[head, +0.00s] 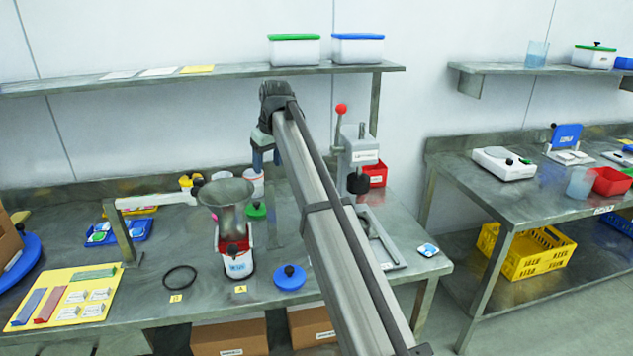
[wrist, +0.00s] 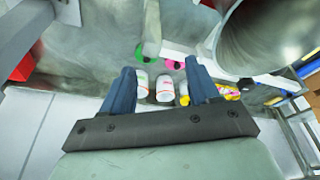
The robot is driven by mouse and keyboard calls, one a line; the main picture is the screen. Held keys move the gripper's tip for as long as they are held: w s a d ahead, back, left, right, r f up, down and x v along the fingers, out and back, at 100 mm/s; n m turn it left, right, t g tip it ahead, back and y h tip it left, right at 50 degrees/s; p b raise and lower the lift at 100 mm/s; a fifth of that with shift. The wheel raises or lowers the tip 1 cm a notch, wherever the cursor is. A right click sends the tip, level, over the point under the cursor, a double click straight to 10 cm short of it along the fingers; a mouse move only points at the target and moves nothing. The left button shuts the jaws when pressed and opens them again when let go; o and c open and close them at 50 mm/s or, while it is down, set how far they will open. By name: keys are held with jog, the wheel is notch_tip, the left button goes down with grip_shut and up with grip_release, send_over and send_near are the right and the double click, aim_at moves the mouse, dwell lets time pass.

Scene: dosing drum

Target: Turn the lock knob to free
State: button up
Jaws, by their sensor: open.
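No knob in view is clearly marked as the lock knob. A dark knob (head: 197,182) shows at the left side of the grey metal hopper (head: 226,195), which stands over a white and red container (head: 238,262). Another black knob (head: 358,184) is on the grey press (head: 360,152) with a red-tipped lever. My gripper (head: 266,166) is right of and above the hopper, partly hidden by my arm. In the wrist view my gripper (wrist: 160,78) is open, its blue fingers apart with nothing held. The hopper (wrist: 268,35) fills the upper right there.
A red bin (head: 375,173) stands behind the press. White jars (wrist: 165,88) are along the bench back. A blue lid (head: 290,278), black ring (head: 180,276) and yellow mat (head: 66,298) lie on the bench. A shelf (head: 180,80) is above.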

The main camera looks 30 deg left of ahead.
jog(key=w+d+f+m, duration=0.1)
jog(key=w+d+f, duration=0.2)
jog(key=w+d, duration=0.1)
jog(key=w+d+f+m+h, duration=0.1)
jog(key=w+d+f, duration=0.2)
jog(key=d, duration=0.4)
jog(key=shift+w+f+m+t, duration=0.3)
jog(key=shift+w+f, duration=0.1)
